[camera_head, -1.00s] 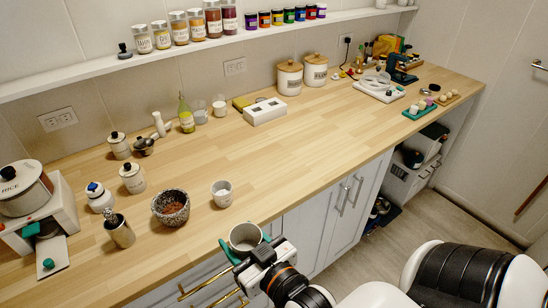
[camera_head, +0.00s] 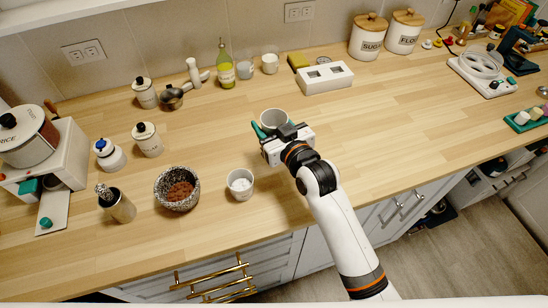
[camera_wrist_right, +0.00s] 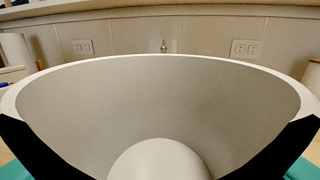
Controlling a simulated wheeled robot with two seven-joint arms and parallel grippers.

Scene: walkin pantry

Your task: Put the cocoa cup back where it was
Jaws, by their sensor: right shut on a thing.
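My right gripper (camera_head: 272,130) is shut on a pale grey-white cup (camera_head: 275,117), which I take as the cocoa cup. Teal fingertips show at its sides. It is upright over the counter, right of and behind a smaller white cup; I cannot tell whether its base touches the wood. In the right wrist view, the cup's wide grey inside (camera_wrist_right: 160,95) fills the picture, with a pale rounded shape at the bottom and no brown contents visible. My left gripper is not in view.
The small white cup (camera_head: 240,184) and a speckled bowl with brown powder (camera_head: 178,188) stand near the front edge. A white box with openings (camera_head: 325,78) and two small cups (camera_head: 270,63) are behind.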

